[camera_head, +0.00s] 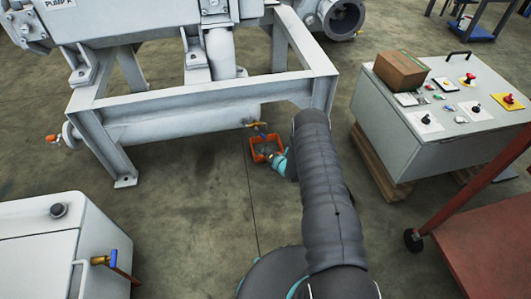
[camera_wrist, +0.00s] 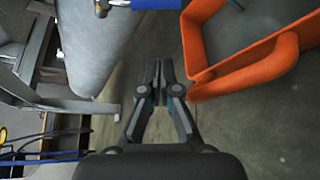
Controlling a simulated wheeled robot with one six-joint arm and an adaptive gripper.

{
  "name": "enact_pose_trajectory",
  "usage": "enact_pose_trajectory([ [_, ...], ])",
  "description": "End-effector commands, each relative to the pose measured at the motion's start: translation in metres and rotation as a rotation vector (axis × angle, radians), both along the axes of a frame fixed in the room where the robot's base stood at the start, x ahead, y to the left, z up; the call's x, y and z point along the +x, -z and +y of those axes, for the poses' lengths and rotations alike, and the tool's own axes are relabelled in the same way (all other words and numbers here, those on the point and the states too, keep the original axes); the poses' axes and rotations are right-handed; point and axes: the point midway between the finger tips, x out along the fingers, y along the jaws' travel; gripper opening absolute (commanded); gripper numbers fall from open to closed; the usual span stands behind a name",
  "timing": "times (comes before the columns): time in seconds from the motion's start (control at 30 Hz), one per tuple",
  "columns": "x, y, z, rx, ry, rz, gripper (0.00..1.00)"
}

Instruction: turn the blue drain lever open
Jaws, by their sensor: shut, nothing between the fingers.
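A blue lever (camera_head: 261,131) sits on a small brass valve (camera_head: 252,124) at the right end of the grey horizontal tank (camera_head: 190,124), above an orange bucket (camera_head: 254,150). In the wrist view the lever (camera_wrist: 157,4) shows at the top edge, partly cut off, beside the brass fitting (camera_wrist: 102,8). My gripper (camera_wrist: 157,68) is shut and empty. Its tips point toward the lever with a visible gap and do not touch it. In the head view my arm largely hides the gripper.
The orange bucket (camera_wrist: 203,78) is close to the right of my gripper in the wrist view. A steel frame (camera_head: 205,95) stands around the tank. A second blue-handled valve (camera_head: 113,259) is on a white cabinet at lower left. A control console (camera_head: 400,125) stands right.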

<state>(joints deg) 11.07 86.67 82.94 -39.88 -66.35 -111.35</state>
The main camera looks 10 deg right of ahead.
Motion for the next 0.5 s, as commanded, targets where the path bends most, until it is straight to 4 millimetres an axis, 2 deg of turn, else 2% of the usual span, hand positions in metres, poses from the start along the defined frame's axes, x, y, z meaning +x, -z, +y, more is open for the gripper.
enact_pose_trajectory([
  [0.27,0.044,0.014,0.024,0.001,-0.003,-0.002,0.0],
  [0.4,0.049,0.002,0.006,-0.001,0.002,0.0,0.0],
  [0.5,0.051,-0.003,-0.001,0.001,-0.001,0.0,0.0],
])
